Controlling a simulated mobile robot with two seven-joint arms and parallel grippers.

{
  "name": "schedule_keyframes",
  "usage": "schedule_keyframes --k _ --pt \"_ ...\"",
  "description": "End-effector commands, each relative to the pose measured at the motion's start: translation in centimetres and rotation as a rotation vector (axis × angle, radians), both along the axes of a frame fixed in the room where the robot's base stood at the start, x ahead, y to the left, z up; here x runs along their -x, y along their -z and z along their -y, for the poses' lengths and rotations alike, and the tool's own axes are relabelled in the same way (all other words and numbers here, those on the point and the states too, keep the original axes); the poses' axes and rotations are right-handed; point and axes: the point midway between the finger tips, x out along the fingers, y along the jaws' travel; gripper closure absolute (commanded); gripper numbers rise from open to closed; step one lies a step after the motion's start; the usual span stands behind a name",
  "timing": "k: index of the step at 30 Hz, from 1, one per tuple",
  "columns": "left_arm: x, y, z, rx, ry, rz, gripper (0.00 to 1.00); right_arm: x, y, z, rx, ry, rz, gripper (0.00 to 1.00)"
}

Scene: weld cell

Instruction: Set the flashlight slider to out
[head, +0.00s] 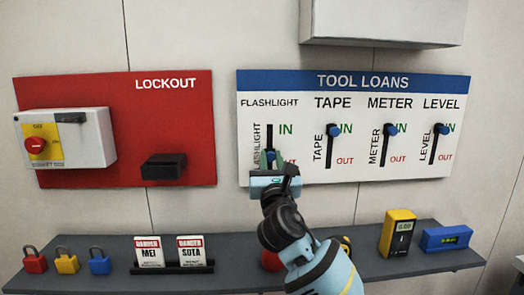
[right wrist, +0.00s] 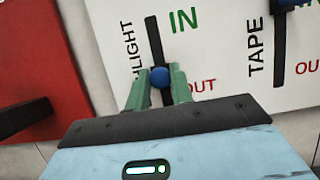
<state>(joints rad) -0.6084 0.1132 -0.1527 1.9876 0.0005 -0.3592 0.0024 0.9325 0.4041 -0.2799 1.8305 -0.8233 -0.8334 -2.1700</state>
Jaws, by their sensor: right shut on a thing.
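The white tool loans board (head: 357,84) hangs on the wall with several sliders. The flashlight slider has a blue knob (right wrist: 159,77) on a black vertical slot (right wrist: 155,38). The knob is at the lower part of the slot, level with or slightly above the red OUT word; the slot's lower end is hidden. My right gripper (right wrist: 160,85) has its green fingers on both sides of this knob, shut on it. In the head view my right gripper (head: 272,163) covers the lower part of the flashlight slot. My left gripper is not in view.
The tape (head: 333,130), meter (head: 391,129) and level (head: 442,128) knobs stand at IN. A red lockout board (head: 120,92) is at left. Below, a grey shelf (head: 115,279) carries padlocks, danger tags, a yellow meter (head: 397,233) and a blue level (head: 446,238).

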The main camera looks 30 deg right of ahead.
Motion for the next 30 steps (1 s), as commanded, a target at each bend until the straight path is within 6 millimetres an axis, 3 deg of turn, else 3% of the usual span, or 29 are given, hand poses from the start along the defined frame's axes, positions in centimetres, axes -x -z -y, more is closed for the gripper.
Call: schedule_keyframes --k 1,4,15,16,20,30 --pt "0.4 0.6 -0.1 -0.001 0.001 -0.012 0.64 -0.1 2.0 0.0 0.003 -0.001 -0.012 1.00" --pt "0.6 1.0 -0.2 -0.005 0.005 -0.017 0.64 -0.1 3.2 -0.1 0.003 -0.003 -0.008 1.00" --pt "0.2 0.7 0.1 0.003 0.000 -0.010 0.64 -0.1 3.7 -0.2 0.000 -0.004 -0.008 1.00" --pt "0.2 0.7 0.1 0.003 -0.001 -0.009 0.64 -0.1 3.7 -0.2 0.000 -0.004 -0.009 0.75" --pt "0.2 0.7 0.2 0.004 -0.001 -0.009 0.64 0.0 3.6 -0.2 0.001 -0.004 -0.007 0.58" --pt "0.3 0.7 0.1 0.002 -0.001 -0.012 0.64 0.0 3.1 -0.2 0.002 -0.003 -0.002 0.56"
